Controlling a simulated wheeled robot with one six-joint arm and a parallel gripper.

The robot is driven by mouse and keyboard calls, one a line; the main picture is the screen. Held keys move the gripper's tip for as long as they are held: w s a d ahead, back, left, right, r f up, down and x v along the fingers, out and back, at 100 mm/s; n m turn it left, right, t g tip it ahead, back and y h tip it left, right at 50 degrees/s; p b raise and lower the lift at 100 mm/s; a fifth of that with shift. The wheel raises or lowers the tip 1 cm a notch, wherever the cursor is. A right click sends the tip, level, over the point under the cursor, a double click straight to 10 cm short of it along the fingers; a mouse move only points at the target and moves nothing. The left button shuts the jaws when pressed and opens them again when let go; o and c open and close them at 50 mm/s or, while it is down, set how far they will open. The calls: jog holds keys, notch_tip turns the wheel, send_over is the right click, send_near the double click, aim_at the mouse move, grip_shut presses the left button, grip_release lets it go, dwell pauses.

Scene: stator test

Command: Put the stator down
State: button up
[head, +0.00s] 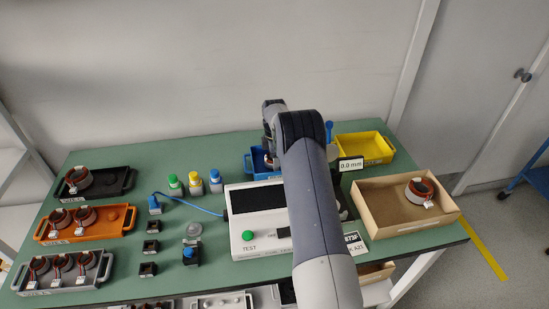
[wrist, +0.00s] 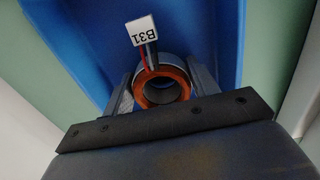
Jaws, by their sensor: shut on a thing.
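In the wrist view my gripper (wrist: 163,95) is shut on a stator (wrist: 178,76), a ring with an orange-brown inside and a grey outer body. Red and dark wires run from it to a white tag marked B31 (wrist: 142,30). Behind it is the blue tray (wrist: 208,40); I cannot tell whether the stator touches its floor. In the head view the blue tray (head: 249,163) stands at the back of the table, and my arm hides most of the gripper and the held stator.
A yellow tray (head: 362,146) stands right of the blue one. A cardboard box (head: 378,221) with one stator (head: 420,190) is at the right. A white tester (head: 240,202) is in front. Black (head: 120,178), orange (head: 112,231) and grey (head: 92,283) trays with stators line the left.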

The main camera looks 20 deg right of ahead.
jog(key=shift+f, duration=0.25)
jog(key=o, duration=1.2)
jog(key=shift+o, duration=0.2)
notch_tip(320, 180, up, 12)
jog(key=b, duration=0.1)
jog(key=shift+r+b, duration=0.15)
jog(key=shift+b, duration=0.25)
